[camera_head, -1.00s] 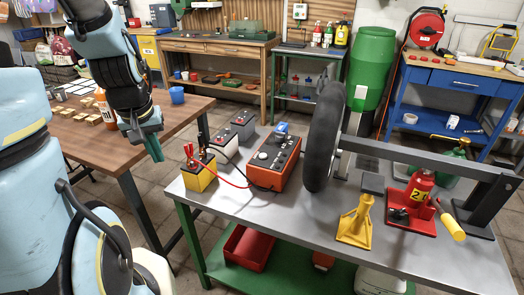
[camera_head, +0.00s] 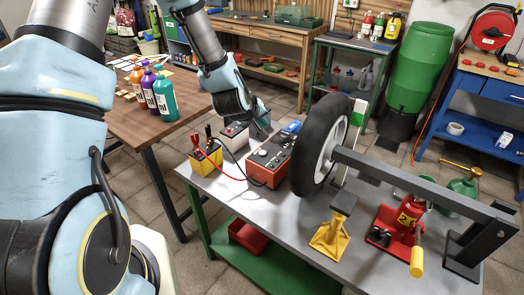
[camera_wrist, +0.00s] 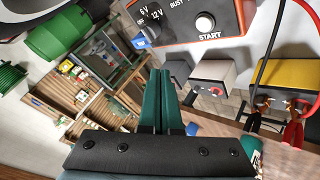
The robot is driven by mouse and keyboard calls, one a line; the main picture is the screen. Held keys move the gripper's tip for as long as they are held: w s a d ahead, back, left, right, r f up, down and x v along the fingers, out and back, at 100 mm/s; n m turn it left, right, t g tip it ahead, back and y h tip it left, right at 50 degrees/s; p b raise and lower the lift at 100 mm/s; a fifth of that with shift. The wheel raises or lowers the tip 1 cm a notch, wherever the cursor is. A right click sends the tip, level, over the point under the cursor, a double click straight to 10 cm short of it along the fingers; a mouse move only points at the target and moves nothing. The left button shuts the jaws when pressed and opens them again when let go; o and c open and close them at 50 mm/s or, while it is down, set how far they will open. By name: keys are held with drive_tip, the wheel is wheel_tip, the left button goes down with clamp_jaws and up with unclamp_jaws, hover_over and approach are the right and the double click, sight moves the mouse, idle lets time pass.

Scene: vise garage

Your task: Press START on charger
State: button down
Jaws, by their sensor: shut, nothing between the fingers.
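The orange charger (camera_head: 270,160) stands on the grey metal bench, left of the wheel. In the head view my gripper (camera_head: 262,128) hangs just behind the charger's left end; the fingertips are hard to make out.
A yellow battery (camera_head: 206,158) with red and black clamps sits left of the charger, cables running between them. A grey-white battery (camera_head: 234,135) stands behind it. A large wheel (camera_head: 318,145) rises close on the right. Bottles (camera_head: 164,95) stand on the wooden table.

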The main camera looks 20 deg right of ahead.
sight(262, 154)
wheel_tip(262, 154, down, 9)
drive_tip(key=b, duration=0.6)
idle(2.2)
drive_tip(key=shift+f+b, duration=0.35)
drive_tip(key=shift+b, duration=0.3)
drive_tip(key=shift+f+b, duration=0.4)
drive_tip(key=shift+f, duration=0.05)
drive_tip(key=shift+r, duration=0.1)
idle(0.5)
drive_tip(key=shift+r+p, duration=0.5)
drive_tip(key=shift+r, duration=0.3)
drive_tip(key=shift+r+p, duration=1.65)
drive_tip(key=shift+r, duration=0.85)
